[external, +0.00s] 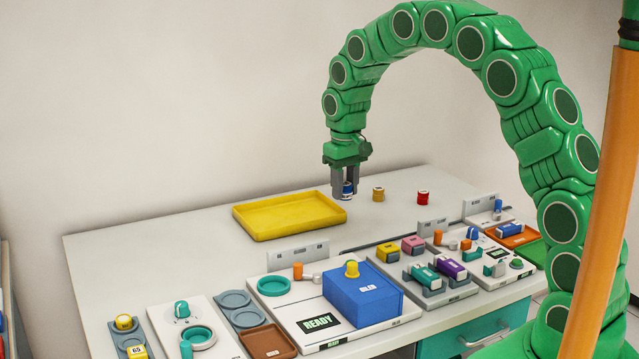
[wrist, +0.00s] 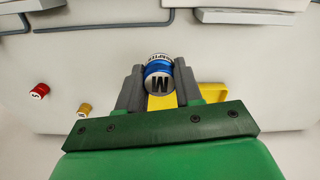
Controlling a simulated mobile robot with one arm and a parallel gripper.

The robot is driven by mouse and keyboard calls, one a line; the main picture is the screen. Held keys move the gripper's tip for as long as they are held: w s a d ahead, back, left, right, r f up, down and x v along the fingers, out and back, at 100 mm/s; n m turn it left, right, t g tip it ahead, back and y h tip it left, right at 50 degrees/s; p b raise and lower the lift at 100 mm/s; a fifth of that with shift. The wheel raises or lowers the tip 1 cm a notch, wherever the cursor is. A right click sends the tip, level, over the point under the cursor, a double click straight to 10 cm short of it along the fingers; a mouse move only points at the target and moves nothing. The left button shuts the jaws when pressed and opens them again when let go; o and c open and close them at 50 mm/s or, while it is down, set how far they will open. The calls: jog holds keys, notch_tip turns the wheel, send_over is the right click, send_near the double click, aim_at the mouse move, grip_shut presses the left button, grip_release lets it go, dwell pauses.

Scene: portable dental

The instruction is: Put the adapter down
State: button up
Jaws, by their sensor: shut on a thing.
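The adapter is a small blue and white cylinder marked M; it shows between my fingers in the wrist view (wrist: 158,72) and low between them in the external view (external: 347,191). My gripper (external: 345,184) points down and is shut on it, at the right end of the yellow tray (external: 250,232). The fingers also show in the wrist view (wrist: 159,88), on both sides of the adapter. The adapter looks upright and close to the white tabletop. I cannot tell whether its base touches the surface.
A gold cylinder (external: 378,194) and a red cylinder (external: 423,197) stand to the right of my gripper. A blue box (external: 362,292) and several coloured parts on white stations fill the front of the table. The back strip of tabletop is mostly clear.

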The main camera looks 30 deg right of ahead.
jog(key=w, duration=0.5)
send_over(303, 220)
jog(key=shift+n, duration=0.3)
jog(key=shift+s+d+f, duration=0.1)
jog(key=shift+s+f, duration=0.05)
jog(key=shift+f, duration=2.25)
jog(key=shift+s+f, duration=0.15)
jog(key=shift+f, duration=2.2)
jog(key=shift+f, duration=0.1)
jog(key=shift+w+f, duration=0.25)
jog(key=shift+f, duration=1.5)
jog(key=shift+f, duration=0.1)
jog(key=o, duration=1)
jog(key=shift+o, duration=0.2)
